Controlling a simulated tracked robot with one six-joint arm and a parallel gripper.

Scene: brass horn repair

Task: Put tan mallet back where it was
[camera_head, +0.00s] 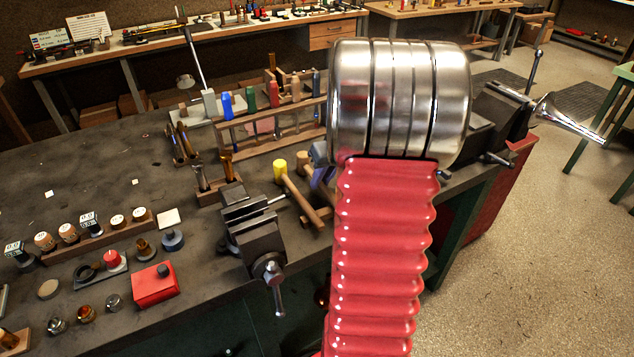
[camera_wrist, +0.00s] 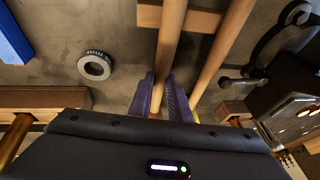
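The tan mallet's wooden handle (camera_wrist: 168,45) runs down from the top of the wrist view to between the purple fingers of my gripper (camera_wrist: 162,92). A finger lies close against each side of it, and the gripper looks shut on it. The mallet's head is hidden in the wrist view by my gripper body. In the head view, my gripper (camera_head: 321,182) is partly behind my arm, low over the bench.
A yellow-headed mallet (camera_head: 281,167) lies just left, its handle (camera_wrist: 222,50) alongside. A wooden bar (camera_wrist: 203,18) crosses under the handles. A black vise (camera_head: 250,225) stands left of my gripper. A wooden tool rack (camera_head: 262,148) stands behind.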

